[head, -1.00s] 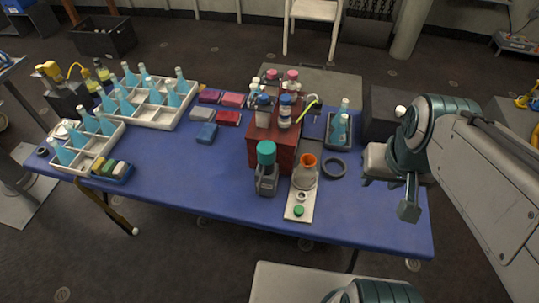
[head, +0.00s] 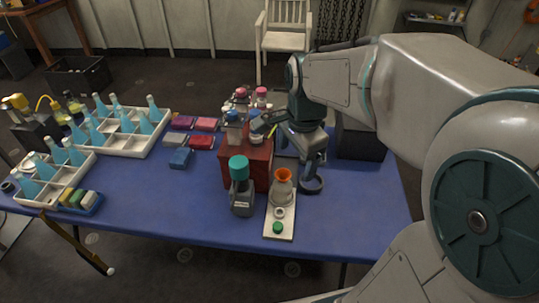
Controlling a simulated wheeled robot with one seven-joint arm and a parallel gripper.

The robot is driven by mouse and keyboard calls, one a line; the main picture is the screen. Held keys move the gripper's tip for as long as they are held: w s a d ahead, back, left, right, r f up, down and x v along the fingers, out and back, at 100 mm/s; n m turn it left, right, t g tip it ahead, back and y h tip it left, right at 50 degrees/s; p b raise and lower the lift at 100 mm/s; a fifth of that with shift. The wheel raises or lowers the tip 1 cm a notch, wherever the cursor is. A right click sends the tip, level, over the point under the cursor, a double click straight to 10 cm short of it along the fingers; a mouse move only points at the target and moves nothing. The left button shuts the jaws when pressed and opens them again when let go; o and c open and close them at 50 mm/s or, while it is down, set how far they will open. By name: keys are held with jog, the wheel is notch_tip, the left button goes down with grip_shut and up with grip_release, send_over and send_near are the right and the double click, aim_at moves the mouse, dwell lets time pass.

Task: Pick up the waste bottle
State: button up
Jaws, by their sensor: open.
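A grey bottle with a teal cap (head: 242,195) stands upright on the blue table at the front of the red box (head: 259,165). No label that reads "waste" can be made out on any bottle. Several bottles with white, blue and pink caps (head: 234,128) stand on the red box. My gripper (head: 288,155) is open above the table, at the right side of the red box and its bottles, apart from the teal-capped bottle. My gripper and wrist hide part of the box's right side and what stands behind. I see nothing held in it.
A flask with an orange funnel (head: 282,188) stands on a white tray (head: 271,234), close below my gripper. White crates with blue bottles (head: 146,152) fill the table's left. A dark box (head: 362,137) stands at the back right. The blue table (head: 352,215) is bare at the front right.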

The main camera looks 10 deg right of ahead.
aim_at(283, 183)
jog(key=w+f+m+g+b, duration=0.1)
jog(key=w+f+m+b, duration=0.4)
jog(key=w+f+m, duration=0.7)
jog(key=f, duration=0.3)
jog(key=s+f+m, duration=0.1)
jog(key=f, duration=0.3)
jog(key=f+m, duration=0.1)
jog(key=f, duration=0.2)
jog(key=shift+s+d+f+b, duration=0.1)
jog(key=shift+s+f+b, duration=0.05)
jog(key=shift+f+b, duration=0.2)
jog(key=shift+r, duration=0.1)
jog(key=c, duration=1.1)
jog(key=shift+c, duration=0.4)
jog(key=shift+r, duration=0.1)
